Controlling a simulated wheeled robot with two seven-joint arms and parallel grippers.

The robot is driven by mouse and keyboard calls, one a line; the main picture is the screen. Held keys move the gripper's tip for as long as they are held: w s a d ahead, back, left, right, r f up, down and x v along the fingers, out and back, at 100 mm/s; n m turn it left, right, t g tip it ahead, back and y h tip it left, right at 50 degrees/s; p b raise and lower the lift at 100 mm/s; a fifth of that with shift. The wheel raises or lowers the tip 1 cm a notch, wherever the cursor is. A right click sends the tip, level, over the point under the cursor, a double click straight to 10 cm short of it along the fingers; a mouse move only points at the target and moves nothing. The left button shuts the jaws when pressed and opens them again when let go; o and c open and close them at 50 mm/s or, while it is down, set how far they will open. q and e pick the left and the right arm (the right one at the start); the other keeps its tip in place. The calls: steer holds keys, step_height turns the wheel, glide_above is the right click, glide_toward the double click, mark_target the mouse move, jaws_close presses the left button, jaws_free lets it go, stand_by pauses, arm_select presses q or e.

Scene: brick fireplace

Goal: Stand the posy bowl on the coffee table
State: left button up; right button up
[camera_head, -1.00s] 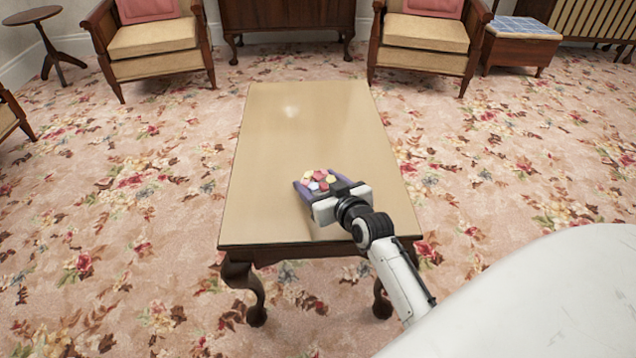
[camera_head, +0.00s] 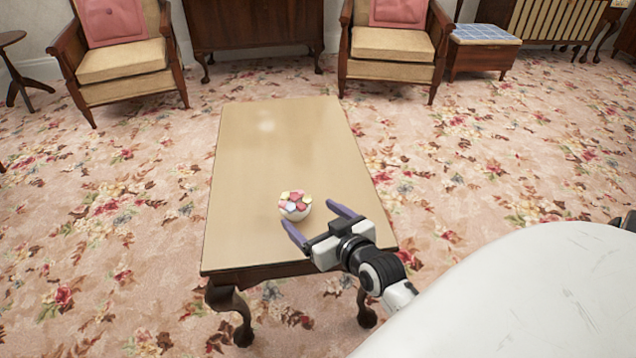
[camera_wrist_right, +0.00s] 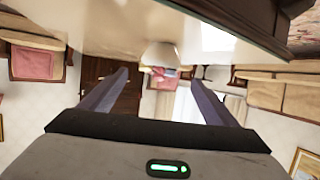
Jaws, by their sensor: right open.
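The posy bowl (camera_head: 295,207), a small white bowl filled with pink, yellow and pale flowers, stands upright on the tan top of the coffee table (camera_head: 262,160), towards its near end. My right gripper (camera_head: 310,213) is open just on the near side of the bowl, with its purple fingers spread and apart from it. In the right wrist view, which is upside down, the pale bowl (camera_wrist_right: 162,54) shows beyond the gap between the open fingers (camera_wrist_right: 159,77). My left gripper is not in view.
The rest of the tabletop is bare. Two wooden armchairs (camera_head: 122,55) (camera_head: 392,48) and a dark cabinet (camera_head: 255,35) stand beyond the table. A blue-topped box seat (camera_head: 482,50) is at the back right. Floral carpet surrounds the table.

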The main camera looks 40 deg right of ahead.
steer(key=shift+v, duration=1.15)
steer(key=s+a+f+n+g+y, duration=0.1)
steer(key=s+a+f+g+y, duration=0.1)
steer(key=s+a, duration=0.5)
steer(key=s+a+f+n+g+y, duration=0.2)
steer(key=s+a, duration=0.6)
steer(key=a, duration=0.5)
step_height(320, 180, down, 2)
steer(key=shift+f+n+g+y, duration=0.3)
steer(key=shift+g+y, duration=0.1)
steer(key=shift+y, duration=0.5)
steer(key=shift+s, duration=0.1)
steer(key=shift+c, duration=0.3)
